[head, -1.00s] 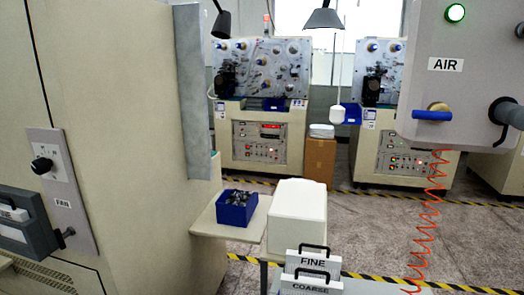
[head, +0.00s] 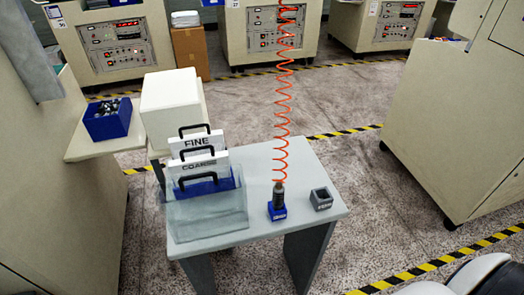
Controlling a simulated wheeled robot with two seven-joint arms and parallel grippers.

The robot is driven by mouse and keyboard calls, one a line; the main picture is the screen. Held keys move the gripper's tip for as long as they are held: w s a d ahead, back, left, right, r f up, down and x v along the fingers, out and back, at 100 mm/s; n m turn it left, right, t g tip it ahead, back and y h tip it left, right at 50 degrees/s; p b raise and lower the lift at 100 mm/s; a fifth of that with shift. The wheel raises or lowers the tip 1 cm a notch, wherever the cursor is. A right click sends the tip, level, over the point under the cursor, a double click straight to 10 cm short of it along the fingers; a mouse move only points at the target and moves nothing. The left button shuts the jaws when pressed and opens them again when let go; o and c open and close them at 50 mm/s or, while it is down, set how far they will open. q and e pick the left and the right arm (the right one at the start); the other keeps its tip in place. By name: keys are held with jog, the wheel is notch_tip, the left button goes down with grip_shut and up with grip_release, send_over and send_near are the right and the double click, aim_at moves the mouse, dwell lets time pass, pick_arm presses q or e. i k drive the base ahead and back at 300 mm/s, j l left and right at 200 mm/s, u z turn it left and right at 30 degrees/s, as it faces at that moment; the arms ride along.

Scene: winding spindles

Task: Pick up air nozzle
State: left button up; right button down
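The air nozzle (head: 279,196) is a small dark grey cylinder. It stands upright in a blue holder (head: 278,211) on the small grey table (head: 262,164). An orange-red coiled hose (head: 283,108) runs from its top up out of the head view. Neither of my grippers shows in the head view.
A grey square holder (head: 321,198) sits right of the nozzle. Left of it, a clear bin (head: 210,217) holds panels marked FINE (head: 196,142) and COARSE (head: 200,164). A white box (head: 170,105) and a blue parts bin (head: 107,122) stand further left. A beige cabinet (head: 455,120) is at right.

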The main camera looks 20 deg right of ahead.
aim_at(278, 189)
jog(key=l+z, duration=0.15)
jog(key=z, duration=0.65)
